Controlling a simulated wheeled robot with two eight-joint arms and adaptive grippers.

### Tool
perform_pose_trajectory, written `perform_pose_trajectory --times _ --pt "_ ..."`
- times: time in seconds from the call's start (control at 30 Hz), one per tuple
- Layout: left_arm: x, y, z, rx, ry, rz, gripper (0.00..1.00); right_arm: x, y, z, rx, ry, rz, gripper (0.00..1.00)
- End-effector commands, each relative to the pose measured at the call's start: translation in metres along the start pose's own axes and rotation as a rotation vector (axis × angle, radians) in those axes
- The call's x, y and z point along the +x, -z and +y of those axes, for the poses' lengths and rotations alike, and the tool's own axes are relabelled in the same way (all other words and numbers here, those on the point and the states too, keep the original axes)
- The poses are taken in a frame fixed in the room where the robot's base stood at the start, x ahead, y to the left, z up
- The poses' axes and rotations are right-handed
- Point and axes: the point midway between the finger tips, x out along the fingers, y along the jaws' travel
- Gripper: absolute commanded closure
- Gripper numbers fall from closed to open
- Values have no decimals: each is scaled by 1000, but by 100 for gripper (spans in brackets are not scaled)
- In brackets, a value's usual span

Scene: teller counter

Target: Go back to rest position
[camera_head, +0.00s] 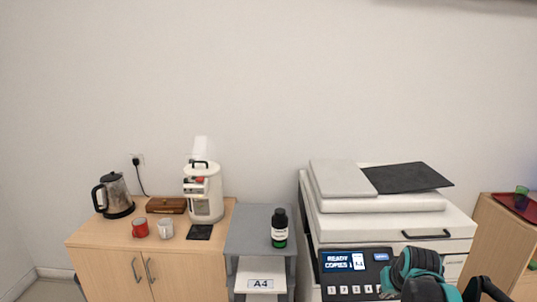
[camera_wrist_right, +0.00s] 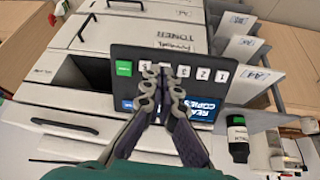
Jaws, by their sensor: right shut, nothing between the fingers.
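My right gripper shows in the wrist view (camera_wrist_right: 163,88), its two grey fingers shut together with nothing between them. The fingertips overlap the row of white number keys on the copier's dark control panel (camera_wrist_right: 125,58); I cannot tell whether they touch it. In the head view my right arm, teal and black, comes in at the bottom right in front of the copier (camera_head: 325,220), and the fingertips are not clear there. The panel's blue display (camera_head: 336,262) reads READY and COPIES. My left gripper is not in view.
A grey stand with an A4 label (camera_head: 245,222) bears a dark bottle (camera_head: 279,232) left of the copier. A wooden cabinet (camera_head: 95,236) holds a kettle (camera_head: 115,196), a coffee machine (camera_head: 205,200) and a red mug (camera_head: 140,228). A red tray (camera_head: 509,204) lies at right.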

Motion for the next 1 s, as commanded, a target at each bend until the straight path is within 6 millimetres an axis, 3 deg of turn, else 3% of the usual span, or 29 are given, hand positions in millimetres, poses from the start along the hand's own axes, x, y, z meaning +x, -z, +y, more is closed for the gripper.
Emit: perform_pose_trajectory --times 0.03,0.2,0.4,0.5,0.67,1.0 --pt "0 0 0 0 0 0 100 -16 -19 -23 -22 13 11 100" --pt "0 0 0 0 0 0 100 -54 -83 -77 -78 51 50 100" --pt "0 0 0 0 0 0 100 -71 -157 -115 -131 97 91 100" --pt "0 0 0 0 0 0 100 -72 -182 -124 -146 112 105 100" --pt "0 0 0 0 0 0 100 -72 -200 -130 -157 124 115 100" --pt "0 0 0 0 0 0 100 -72 -200 -130 -158 124 115 100"
